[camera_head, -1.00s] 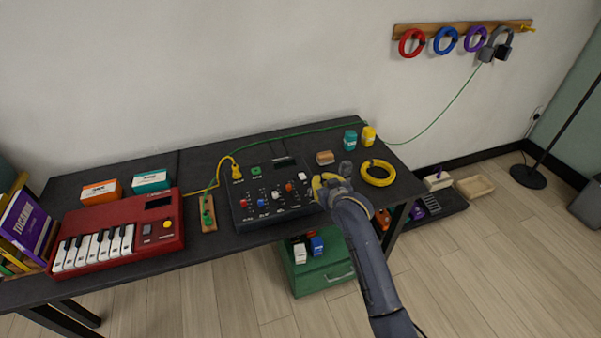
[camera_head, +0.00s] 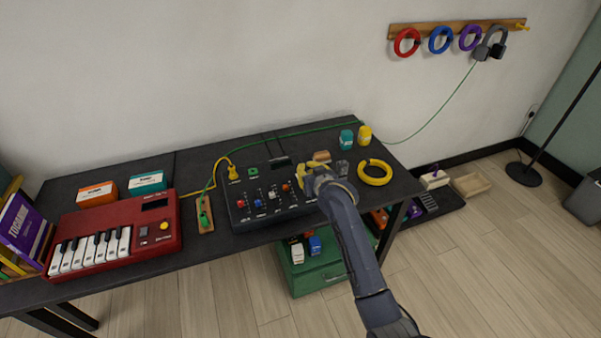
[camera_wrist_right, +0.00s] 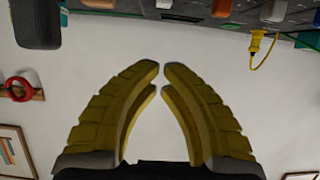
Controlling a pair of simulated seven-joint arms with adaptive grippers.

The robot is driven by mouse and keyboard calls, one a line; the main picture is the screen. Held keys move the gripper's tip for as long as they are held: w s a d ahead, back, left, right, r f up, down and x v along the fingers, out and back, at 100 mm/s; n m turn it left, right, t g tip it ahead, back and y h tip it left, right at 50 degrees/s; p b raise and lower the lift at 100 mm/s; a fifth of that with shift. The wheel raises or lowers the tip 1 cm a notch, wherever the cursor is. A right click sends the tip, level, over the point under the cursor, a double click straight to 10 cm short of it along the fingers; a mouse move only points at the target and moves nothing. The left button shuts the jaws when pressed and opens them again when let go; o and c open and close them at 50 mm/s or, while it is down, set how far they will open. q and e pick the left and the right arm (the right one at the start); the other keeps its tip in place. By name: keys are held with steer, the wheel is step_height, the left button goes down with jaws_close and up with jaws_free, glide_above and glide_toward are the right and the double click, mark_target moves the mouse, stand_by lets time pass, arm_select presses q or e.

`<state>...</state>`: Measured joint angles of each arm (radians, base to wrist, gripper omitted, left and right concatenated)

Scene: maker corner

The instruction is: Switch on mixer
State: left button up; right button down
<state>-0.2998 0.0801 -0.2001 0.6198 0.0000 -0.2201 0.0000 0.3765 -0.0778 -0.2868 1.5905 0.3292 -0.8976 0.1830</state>
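The mixer (camera_head: 240,217) is a black box with coloured knobs on the dark table, with a yellow plug (camera_head: 232,172) at its back left. My right gripper (camera_head: 310,172) is over the mixer's right end, covering the spot where a white switch showed earlier. In the right wrist view, its two yellow fingers (camera_wrist_right: 161,66) come together almost tip to tip, with nothing between them. The mixer panel (camera_wrist_right: 200,17) runs along the top of that view, apart from the fingertips in the picture. Whether the fingers touch the mixer cannot be told. My left gripper is out of view.
A red keyboard (camera_head: 120,238) stands left, with orange (camera_head: 97,195) and teal (camera_head: 147,182) boxes behind it. A yellow ring (camera_head: 374,173), small jars (camera_head: 364,135) and a green cable (camera_head: 300,131) lie right and behind.

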steer(key=x, duration=0.7)
step_height(320, 180, down, 3)
steer(key=shift+d+r, duration=0.1)
steer(key=shift+r, duration=0.1)
steer(key=shift+s+f, duration=0.1)
steer(key=shift+f, duration=0.65)
